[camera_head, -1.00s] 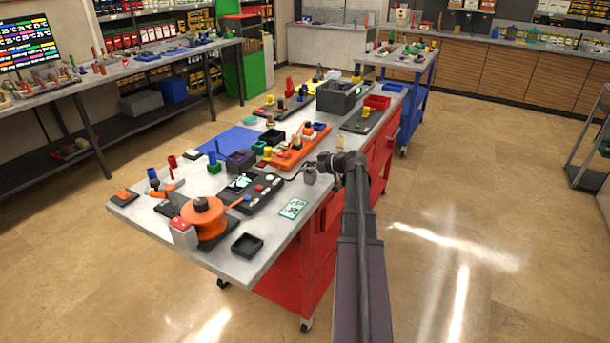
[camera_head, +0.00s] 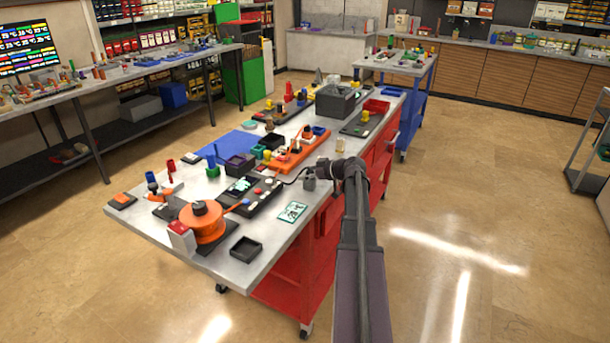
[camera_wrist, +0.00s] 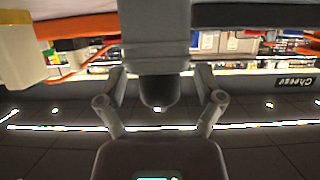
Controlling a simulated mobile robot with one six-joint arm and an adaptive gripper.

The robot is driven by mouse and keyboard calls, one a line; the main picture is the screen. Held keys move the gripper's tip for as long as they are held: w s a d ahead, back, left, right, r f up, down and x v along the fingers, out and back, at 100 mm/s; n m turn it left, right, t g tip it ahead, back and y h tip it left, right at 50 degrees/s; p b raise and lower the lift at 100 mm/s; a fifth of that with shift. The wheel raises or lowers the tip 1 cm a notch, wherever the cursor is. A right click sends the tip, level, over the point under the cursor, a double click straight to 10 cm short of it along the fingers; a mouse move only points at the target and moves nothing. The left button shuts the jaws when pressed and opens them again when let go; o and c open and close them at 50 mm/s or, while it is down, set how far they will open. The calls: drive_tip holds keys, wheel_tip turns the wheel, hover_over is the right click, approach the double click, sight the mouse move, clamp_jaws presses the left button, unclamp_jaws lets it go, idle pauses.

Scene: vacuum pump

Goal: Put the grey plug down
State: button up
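The grey plug (camera_head: 309,184) is a small grey block at the right edge of the workbench in the head view. My gripper (camera_head: 321,170) is right beside and above it there. In the wrist view the grey plug (camera_wrist: 155,58) fills the space between the two fingertips of my gripper (camera_wrist: 160,72). A rounded grey end of it points toward the palm. The fingers look closed on its sides. Whether its underside touches the bench top cannot be made out.
The workbench (camera_head: 262,238) has a red cart body. Near the plug lie a black device (camera_head: 245,197) with a cable, a green card (camera_head: 292,212) and an orange holder (camera_head: 297,153). An orange spool (camera_head: 203,222) and a black tray (camera_head: 246,249) are nearer the left.

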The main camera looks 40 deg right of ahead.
drive_tip(key=shift+r, duration=0.1)
drive_tip(key=shift+r, duration=0.15)
drive_tip(key=p+v, duration=0.5)
drive_tip(key=v, duration=0.7)
